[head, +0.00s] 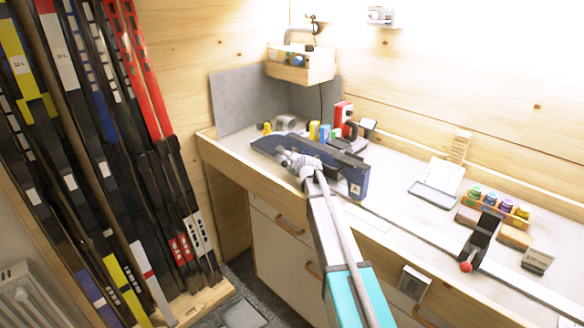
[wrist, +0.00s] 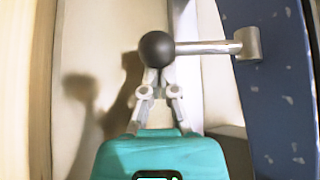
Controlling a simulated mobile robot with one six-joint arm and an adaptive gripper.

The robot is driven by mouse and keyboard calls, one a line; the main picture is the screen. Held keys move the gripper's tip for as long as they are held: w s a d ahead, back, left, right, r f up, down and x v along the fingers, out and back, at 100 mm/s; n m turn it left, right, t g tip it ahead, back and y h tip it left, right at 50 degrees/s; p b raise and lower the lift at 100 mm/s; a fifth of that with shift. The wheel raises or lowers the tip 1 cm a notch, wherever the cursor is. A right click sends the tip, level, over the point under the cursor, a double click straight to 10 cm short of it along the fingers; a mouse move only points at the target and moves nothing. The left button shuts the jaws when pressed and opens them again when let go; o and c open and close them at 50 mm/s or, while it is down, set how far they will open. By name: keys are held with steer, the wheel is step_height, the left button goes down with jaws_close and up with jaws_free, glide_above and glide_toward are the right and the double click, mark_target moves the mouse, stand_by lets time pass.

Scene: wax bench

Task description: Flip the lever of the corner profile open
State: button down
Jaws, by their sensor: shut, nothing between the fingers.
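The corner profile (head: 268,146) is a long dark blue piece on the bench, and its speckled blue side fills the right edge of the wrist view (wrist: 275,100). Its lever is a metal rod (wrist: 205,47) with a black ball knob (wrist: 157,48), pointing left from a metal pivot on the blue side. My gripper (wrist: 160,76) is shut and empty, its fingertips right at the knob's lower edge and partly hidden by it. I cannot tell whether they touch. In the head view my gripper is in front of the profile, and the lever cannot be made out.
The bench top (head: 395,225) carries a black clamp with a red ball (head: 466,267), a rack of coloured jars (head: 497,207) and a white tilted stand (head: 438,183). Several small items stand behind the profile. Skis (head: 150,90) lean at the left.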

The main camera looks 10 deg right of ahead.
mark_target(283, 162)
steer(key=shift+r+p, duration=0.2)
steer(key=shift+p, duration=0.1)
steer(key=r+m+g+y+p, duration=0.1)
steer(key=a+p, duration=0.1)
steer(key=p, duration=0.1)
steer(key=shift+s+r+m+g+y, duration=0.3)
steer(key=shift+r+m+g+y, duration=0.1)
steer(key=shift+s+a+r+m+g+y+p, duration=0.15)
steer(key=shift+r+m+g+y+p, duration=0.35)
steer(key=shift+r+m+y+p, duration=0.3)
step_height(283, 162, up, 4)
steer(key=m+g+y+p, duration=0.2)
steer(key=y+p, duration=0.1)
steer(key=shift+f+m, duration=0.2)
steer(key=shift+m, duration=0.1)
